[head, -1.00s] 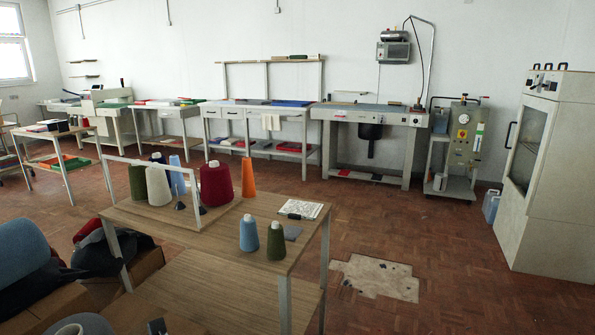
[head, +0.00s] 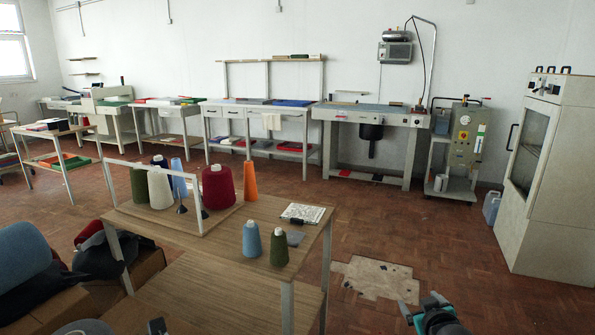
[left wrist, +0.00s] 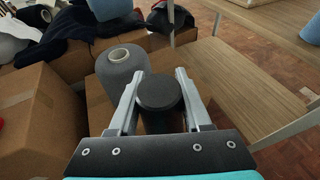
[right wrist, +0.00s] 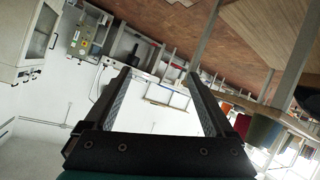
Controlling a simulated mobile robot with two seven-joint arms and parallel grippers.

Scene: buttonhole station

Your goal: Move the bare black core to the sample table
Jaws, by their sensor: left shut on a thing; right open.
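The bare black core (left wrist: 158,92) is a dark, round-topped cylinder between the fingers of my left gripper (left wrist: 158,98). The gripper is shut on it, and its lower part is mostly hidden. A grey yarn cone (left wrist: 122,65) stands just behind it. In the head view my left gripper cannot be made out clearly. My right gripper (head: 422,308) is open and empty over the floor at the lower right; its spread fingers fill the right wrist view (right wrist: 160,95). The wooden table I take as the sample table (head: 215,240) carries several yarn cones.
A white frame (head: 150,168) rises over the left cones. A cardboard box (left wrist: 42,115) and dark cloth (left wrist: 60,42) lie near the core. The front right tabletop has some room.

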